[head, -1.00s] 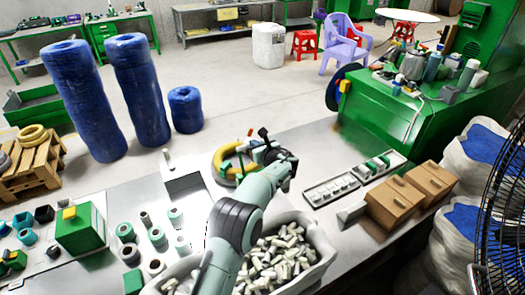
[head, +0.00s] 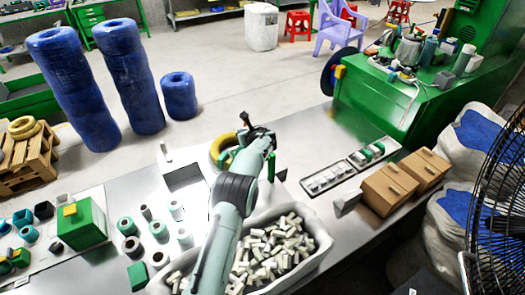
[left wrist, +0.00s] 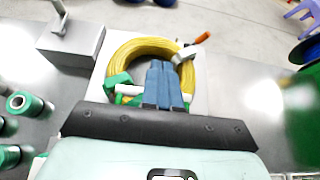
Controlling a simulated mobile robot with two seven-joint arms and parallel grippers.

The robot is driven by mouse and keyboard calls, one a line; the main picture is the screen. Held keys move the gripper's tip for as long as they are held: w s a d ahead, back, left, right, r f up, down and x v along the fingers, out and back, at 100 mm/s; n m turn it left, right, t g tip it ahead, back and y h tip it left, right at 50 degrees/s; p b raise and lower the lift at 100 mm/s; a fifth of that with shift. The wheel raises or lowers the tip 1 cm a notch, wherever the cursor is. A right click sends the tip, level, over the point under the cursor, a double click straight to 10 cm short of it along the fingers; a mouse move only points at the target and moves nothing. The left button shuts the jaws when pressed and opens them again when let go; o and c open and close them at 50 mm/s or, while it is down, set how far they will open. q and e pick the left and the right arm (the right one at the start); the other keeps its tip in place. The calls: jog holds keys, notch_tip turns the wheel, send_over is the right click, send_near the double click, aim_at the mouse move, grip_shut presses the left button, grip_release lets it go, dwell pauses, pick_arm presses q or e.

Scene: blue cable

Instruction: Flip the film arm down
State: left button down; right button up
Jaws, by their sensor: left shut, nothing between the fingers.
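A coil of yellow cable (left wrist: 140,50) lies on a white machine plate, and its edge shows in the head view (head: 217,148). A green part (left wrist: 117,82) sits at the coil's lower left. A pale bracket (left wrist: 186,55) with an orange-tipped lever (left wrist: 203,37) stands at its upper right; I cannot tell for sure which part is the film arm. My left gripper (left wrist: 168,66) is shut and empty, its blue-grey fingers over the coil's middle. In the head view my left gripper (head: 262,134) hides part of the coil. My right gripper is not in view.
A bin of white pieces (head: 318,240) stands in front. Tape rolls (head: 158,229) and a green box (head: 82,225) are on the left. A parts tray (head: 350,167) and cardboard boxes (head: 388,188) are on the right.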

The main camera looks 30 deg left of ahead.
pick_arm(q)
jog(key=shift+w+a+f+g+h, duration=0.2)
jog(key=shift+a+f+g+h, duration=0.15)
jog(key=shift+f+h, duration=0.2)
jog(key=shift+w+a+f+g+h, duration=0.2)
jog(key=shift+a+f+g+h, duration=0.1)
jog(key=shift+f+h, duration=0.25)
jog(key=shift+w+a+f, duration=0.15)
jog(key=shift+a+f, duration=0.15)
jog(key=shift+f, duration=0.45)
jog(key=shift+w+a+f, duration=0.1)
jog(key=shift+a+f, duration=0.15)
jog(key=shift+f, duration=0.5)
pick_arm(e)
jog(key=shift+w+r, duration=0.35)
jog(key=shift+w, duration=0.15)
pick_arm(q)
jog(key=b+v, duration=0.3)
jog(key=v, duration=1)
jog(key=shift+s+b, duration=0.2)
jog(key=shift+b, duration=0.2)
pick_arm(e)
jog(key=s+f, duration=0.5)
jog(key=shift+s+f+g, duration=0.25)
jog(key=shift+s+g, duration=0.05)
pick_arm(q)
jog(key=shift+r, duration=0.1)
